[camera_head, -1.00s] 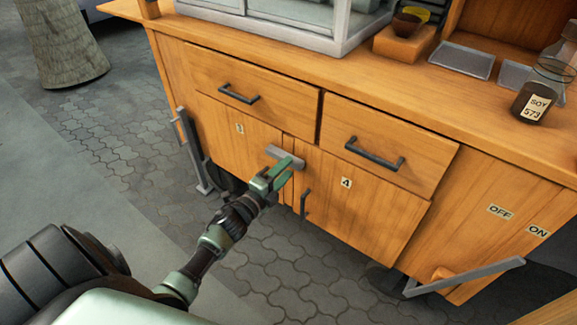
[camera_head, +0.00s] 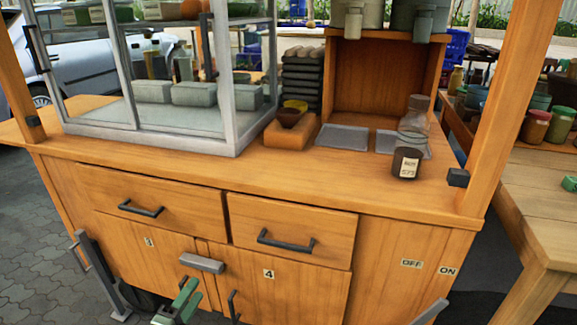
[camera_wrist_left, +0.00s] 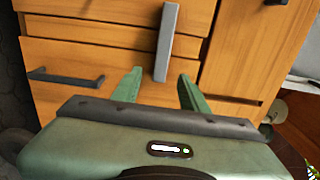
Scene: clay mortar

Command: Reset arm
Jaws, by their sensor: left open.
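My left gripper (camera_head: 178,303) is green and shows at the bottom of the head view, in front of the cart's lower doors. Its two fingers are apart and hold nothing. In the left wrist view, the gripper (camera_wrist_left: 156,80) points at a grey bar handle (camera_wrist_left: 170,35), whose near end lies between the fingertips in the picture. In the head view the same grey handle (camera_head: 202,263) is just above and right of the fingers, with a small gap. My right gripper is not in view.
The wooden cart (camera_head: 330,200) has drawers with dark handles (camera_head: 286,241), a glass case (camera_head: 185,115) and a soy bottle (camera_head: 406,162) on top. A grey metal leg (camera_head: 100,270) stands at its left. A wooden table (camera_head: 540,190) stands at the right. Paved floor (camera_head: 35,230) is clear at the left.

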